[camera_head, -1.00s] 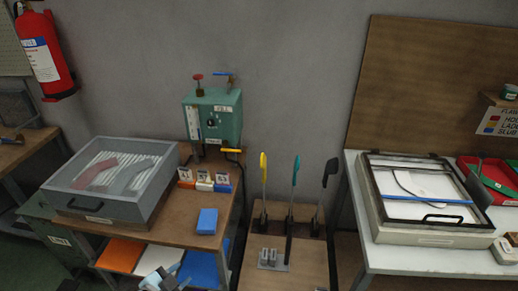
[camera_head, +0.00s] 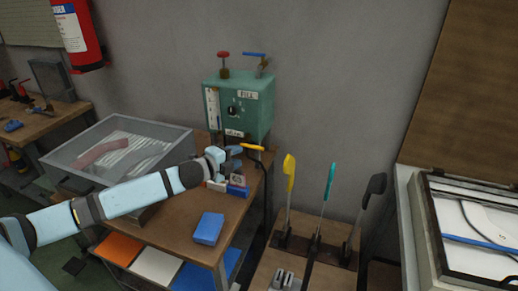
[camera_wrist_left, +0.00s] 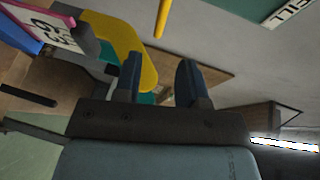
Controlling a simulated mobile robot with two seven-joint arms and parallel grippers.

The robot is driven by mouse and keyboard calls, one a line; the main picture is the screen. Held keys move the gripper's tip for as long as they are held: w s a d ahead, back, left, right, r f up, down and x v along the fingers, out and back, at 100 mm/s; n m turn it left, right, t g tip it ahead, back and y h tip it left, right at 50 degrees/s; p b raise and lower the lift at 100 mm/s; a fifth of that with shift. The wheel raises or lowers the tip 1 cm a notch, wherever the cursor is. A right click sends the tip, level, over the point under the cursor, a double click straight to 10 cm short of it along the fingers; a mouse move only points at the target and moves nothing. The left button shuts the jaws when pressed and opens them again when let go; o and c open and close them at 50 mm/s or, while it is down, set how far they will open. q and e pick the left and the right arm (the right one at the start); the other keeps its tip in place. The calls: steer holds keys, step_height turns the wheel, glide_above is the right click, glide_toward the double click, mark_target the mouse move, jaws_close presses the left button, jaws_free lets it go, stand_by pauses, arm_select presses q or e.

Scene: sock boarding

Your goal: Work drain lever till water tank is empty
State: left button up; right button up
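The water tank (camera_head: 238,108) is a green box on the wall side of the left bench, with a white gauge strip (camera_head: 212,108) on its front. The gauge's level is too small to read. The yellow drain lever (camera_head: 253,147) sticks out to the right below the tank. My left gripper (camera_head: 236,151) is at the lever's left side, close below the tank. In the left wrist view the gripper (camera_wrist_left: 158,68) is open with nothing between its fingers. The yellow lever (camera_wrist_left: 163,18) shows just beyond the fingertips, in line with the gap. My right gripper is out of view.
A red knob (camera_head: 223,55) and a blue lever (camera_head: 254,54) top the tank. Small label cards (camera_head: 237,190) stand just below my gripper. A blue block (camera_head: 208,228) lies on the bench. Yellow, teal and black paddles (camera_head: 289,182) stand to the right. A clear-lidded box (camera_head: 70,150) lies left.

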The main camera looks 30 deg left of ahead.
mark_target(258, 148)
arm_select(q)
steer(key=x, duration=1)
steer(key=shift+f, duration=0.1)
jaws_close()
